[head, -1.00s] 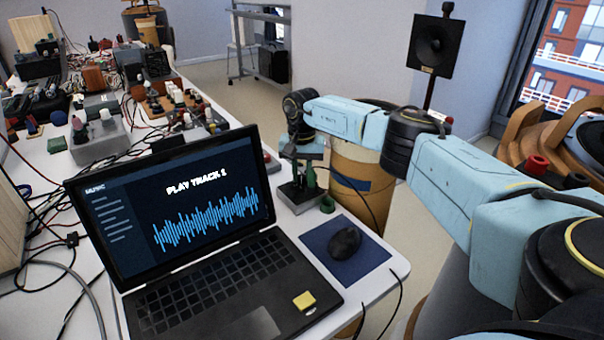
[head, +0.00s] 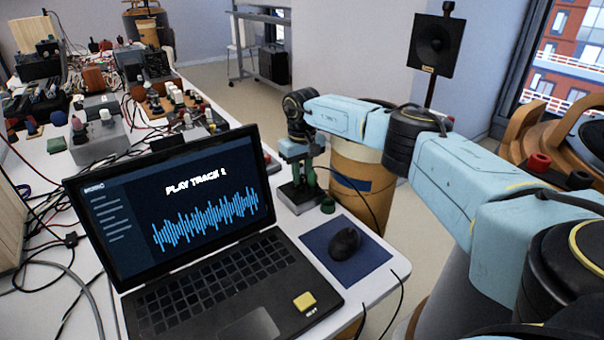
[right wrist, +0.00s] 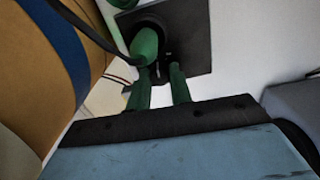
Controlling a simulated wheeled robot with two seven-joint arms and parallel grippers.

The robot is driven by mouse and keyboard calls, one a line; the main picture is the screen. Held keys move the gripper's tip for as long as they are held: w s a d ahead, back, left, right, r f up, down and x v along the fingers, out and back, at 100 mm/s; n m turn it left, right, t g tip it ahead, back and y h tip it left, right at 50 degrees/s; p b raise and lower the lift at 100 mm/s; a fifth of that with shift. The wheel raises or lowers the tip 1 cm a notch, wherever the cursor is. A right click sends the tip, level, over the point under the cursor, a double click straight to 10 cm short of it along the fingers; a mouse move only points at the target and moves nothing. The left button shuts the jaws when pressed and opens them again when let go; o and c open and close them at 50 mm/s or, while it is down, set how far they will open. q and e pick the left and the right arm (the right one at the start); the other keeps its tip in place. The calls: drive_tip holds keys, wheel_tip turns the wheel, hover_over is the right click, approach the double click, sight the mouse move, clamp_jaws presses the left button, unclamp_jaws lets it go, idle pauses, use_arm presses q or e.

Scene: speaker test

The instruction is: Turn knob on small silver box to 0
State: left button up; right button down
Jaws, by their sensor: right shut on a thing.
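A small grey box (head: 289,201) stands at the right edge of the table, beyond the laptop. My right gripper (head: 303,178) points down over it. In the right wrist view its green fingers (right wrist: 161,72) reach the dark top plate (right wrist: 197,40) of the box. My left gripper is not in view.
An open laptop (head: 215,275) reading "PLAY TRACK 1" fills the near table. A mouse (head: 345,243) lies on a blue pad (head: 371,262). A larger grey box (head: 97,150) with knobs and many cables crowd the left.

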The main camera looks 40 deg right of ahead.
sight(302, 176)
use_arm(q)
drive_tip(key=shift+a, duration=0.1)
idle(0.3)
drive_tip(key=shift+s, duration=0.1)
use_arm(e)
drive_tip(key=c, duration=1.3)
unclamp_jaws()
drive_tip(key=shift+o, duration=0.2)
drive_tip(key=shift+r, duration=0.6)
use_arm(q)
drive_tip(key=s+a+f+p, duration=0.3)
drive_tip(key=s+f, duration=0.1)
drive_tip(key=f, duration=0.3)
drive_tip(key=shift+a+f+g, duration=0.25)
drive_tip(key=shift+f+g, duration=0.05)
use_arm(e)
wheel_tip(302, 176, up, 12)
drive_tip(key=shift+r, duration=0.15)
